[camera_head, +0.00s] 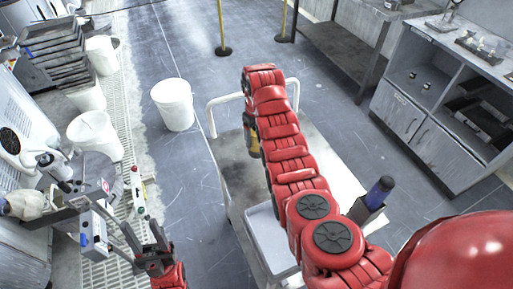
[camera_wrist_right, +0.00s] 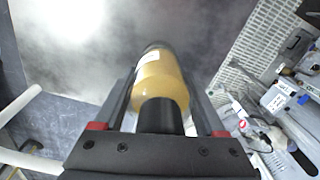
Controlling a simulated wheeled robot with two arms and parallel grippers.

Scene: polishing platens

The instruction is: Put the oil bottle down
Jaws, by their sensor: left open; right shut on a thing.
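The oil bottle (camera_head: 252,138) is yellow with a dark cap, and most of it is hidden behind my right arm in the head view. In the right wrist view the bottle (camera_wrist_right: 162,82) lies between the two fingers of my right gripper (camera_wrist_right: 165,100), its black cap toward the palm. The right gripper is shut on it. The bottle's far end points at the grey cart top (camera_head: 232,165); I cannot tell whether it touches.
The cart has a white rail (camera_head: 225,99) and carries a grey tray (camera_head: 266,240) and a dark holder with a blue-topped object (camera_head: 380,192). White buckets (camera_head: 173,104) stand at the left. A grey cabinet (camera_head: 430,130) stands at the right.

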